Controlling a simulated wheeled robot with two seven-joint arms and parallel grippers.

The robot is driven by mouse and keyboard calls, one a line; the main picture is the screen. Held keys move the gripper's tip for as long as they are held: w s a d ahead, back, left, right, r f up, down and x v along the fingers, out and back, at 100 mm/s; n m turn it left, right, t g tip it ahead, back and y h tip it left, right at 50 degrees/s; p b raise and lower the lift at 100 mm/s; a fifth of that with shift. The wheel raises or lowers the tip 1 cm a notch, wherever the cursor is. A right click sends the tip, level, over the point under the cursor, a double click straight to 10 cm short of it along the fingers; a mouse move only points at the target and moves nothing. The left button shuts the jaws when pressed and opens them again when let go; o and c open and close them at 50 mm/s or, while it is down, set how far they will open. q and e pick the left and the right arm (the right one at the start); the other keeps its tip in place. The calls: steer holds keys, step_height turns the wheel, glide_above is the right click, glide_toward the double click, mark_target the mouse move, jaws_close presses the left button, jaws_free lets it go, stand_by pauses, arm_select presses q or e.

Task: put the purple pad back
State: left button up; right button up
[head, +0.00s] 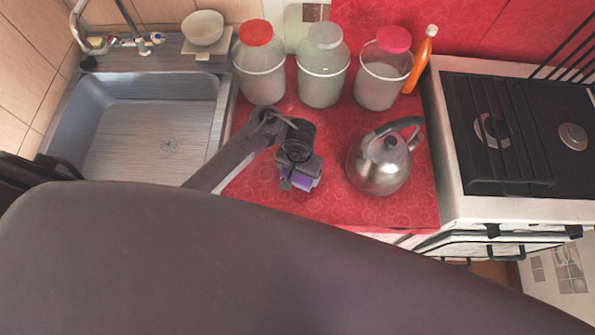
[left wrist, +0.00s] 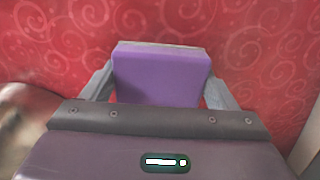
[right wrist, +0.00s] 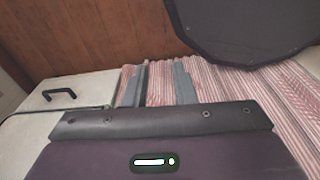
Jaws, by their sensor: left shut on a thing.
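The purple pad (head: 304,182) is a small block with a pale greyish layer along one side. My left gripper (head: 299,178) is shut on it, above the red patterned counter between the sink and the kettle. In the left wrist view the pad (left wrist: 161,78) sits between both fingers, purple face toward the camera. Whether it touches the counter cannot be told. My right gripper (right wrist: 158,84) shows only in its own wrist view, with its fingers apart and nothing between them.
A steel kettle (head: 378,166) stands just right of the left gripper. Several lidded jars (head: 322,82) and an orange bottle (head: 421,62) line the back. The stove (head: 520,125) is right. Red counter (head: 330,212) is bare in front.

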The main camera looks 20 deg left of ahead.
arm_select(q)
steer(key=shift+s+d, duration=0.1)
steer(key=shift+d, duration=0.1)
steer(key=o, duration=0.8)
steer(key=shift+a+f, duration=0.1)
steer(key=shift+r, duration=0.25)
step_height(320, 180, up, 12)
steer(key=p, duration=0.7)
arm_select(e)
step_height(320, 180, up, 7)
steer(key=s, duration=0.1)
steer(key=shift+s, duration=0.25)
arm_select(q)
steer(key=shift+f, duration=0.1)
arm_select(e)
steer(key=shift+a, duration=0.2)
